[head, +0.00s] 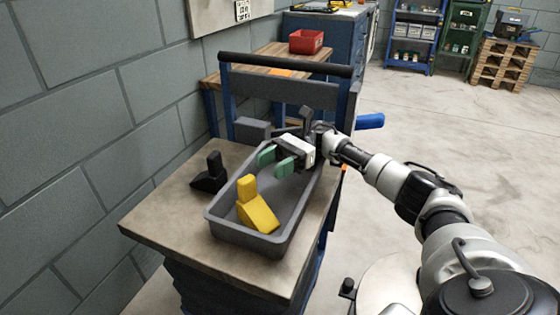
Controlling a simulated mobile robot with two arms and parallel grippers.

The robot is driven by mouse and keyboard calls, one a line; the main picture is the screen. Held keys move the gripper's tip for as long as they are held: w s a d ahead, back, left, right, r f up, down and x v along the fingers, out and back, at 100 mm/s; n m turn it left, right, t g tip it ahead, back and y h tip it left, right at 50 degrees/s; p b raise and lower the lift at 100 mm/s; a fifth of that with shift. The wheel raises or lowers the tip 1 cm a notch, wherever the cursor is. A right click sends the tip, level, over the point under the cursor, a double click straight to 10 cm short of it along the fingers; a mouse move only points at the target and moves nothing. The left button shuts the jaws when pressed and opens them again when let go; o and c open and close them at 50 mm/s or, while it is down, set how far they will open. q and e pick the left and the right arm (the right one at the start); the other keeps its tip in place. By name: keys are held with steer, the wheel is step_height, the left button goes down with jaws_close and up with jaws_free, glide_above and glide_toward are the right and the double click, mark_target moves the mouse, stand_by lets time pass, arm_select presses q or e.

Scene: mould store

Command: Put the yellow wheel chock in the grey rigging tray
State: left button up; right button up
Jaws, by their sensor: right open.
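The yellow wheel chock (259,212) lies inside the grey rigging tray (222,228), near the tray's front end. The tray stands on a small table top. My right gripper (275,163) is over the back part of the tray, with its two green fingers apart and nothing between them. It is behind the yellow chock and apart from it. My left gripper is not in this view.
A black wheel chock (209,177) stands on the table (165,213), left of the tray. A dark rail (285,65) rises behind the tray. A red bin (306,41) sits on a wooden bench further back. A block wall is close on the left; open floor (440,120) lies to the right.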

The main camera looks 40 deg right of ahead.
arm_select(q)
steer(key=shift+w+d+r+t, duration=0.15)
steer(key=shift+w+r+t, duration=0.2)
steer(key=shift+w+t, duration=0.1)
arm_select(e)
steer(key=shift+w+d, duration=0.2)
steer(key=shift+d, duration=1.05)
